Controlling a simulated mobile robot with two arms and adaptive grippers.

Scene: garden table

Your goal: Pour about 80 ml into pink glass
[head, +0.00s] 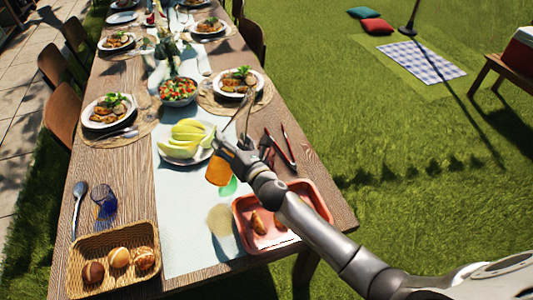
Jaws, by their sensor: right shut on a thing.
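My right gripper (228,146) reaches in from the lower right over the near part of the table. It is shut on an orange vessel (218,171), which shows just below and left of the fingers. The gripper hides part of the vessel, and I cannot tell its full shape or whether liquid is leaving it. I cannot make out a pink glass. A blue glass (104,205) stands at the near left of the table. My left gripper is not in view.
A pink tray with food (236,222) lies beneath my right arm, with tongs (286,147) beyond it. A plate of yellow-green slices (187,151) is left of the gripper. A bread basket (75,258) sits at the near left. The near runner (185,235) is mostly clear.

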